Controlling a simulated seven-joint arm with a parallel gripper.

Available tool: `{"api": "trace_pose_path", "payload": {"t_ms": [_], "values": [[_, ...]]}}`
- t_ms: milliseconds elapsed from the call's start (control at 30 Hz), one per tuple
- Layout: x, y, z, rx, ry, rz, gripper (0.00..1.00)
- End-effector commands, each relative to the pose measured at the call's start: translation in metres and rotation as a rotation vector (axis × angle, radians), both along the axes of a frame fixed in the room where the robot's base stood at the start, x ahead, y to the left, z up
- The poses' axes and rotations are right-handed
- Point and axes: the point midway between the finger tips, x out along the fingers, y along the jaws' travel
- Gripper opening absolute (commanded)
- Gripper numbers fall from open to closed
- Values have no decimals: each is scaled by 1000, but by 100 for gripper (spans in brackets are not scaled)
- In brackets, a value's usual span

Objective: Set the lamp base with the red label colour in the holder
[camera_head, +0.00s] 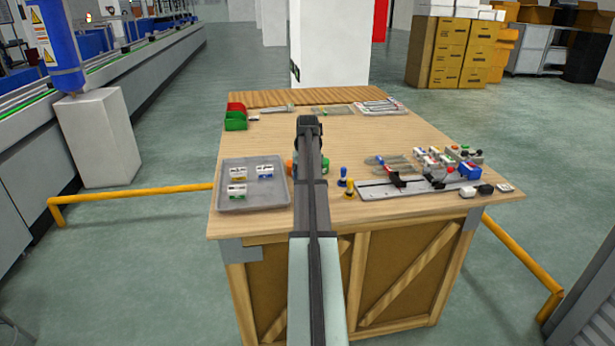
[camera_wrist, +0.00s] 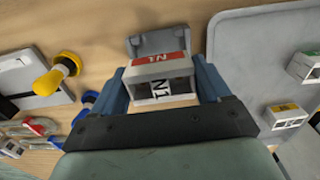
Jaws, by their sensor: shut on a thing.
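In the wrist view, my gripper (camera_wrist: 163,90) has its two blue fingers closed on the sides of a white lamp base (camera_wrist: 167,86) with a red label marked N1. A grey piece (camera_wrist: 158,42) shows just beyond the lamp base; I cannot tell what it is or whether they touch. The grey plate (camera_head: 410,190) with fixtures lies on the right of the table. I cannot make out for sure which part is the holder.
The grey tray (camera_head: 253,202) left of my arm holds several other lamp bases, one with a green label (camera_head: 237,189). A yellow-topped stamp (camera_head: 349,188) and a blue one (camera_head: 343,177) stand right of my arm. The middle of the wooden table (camera_head: 365,145) is clear.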

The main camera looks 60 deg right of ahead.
Motion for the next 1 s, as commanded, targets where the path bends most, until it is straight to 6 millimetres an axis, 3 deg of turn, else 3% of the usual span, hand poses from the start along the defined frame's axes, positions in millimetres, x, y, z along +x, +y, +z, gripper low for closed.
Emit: {"api": "trace_pose_path", "payload": {"t_ms": [600,1000], "values": [[0,0,-40,1,1,0,46],[-1,1,-49,3,3,0,46]]}}
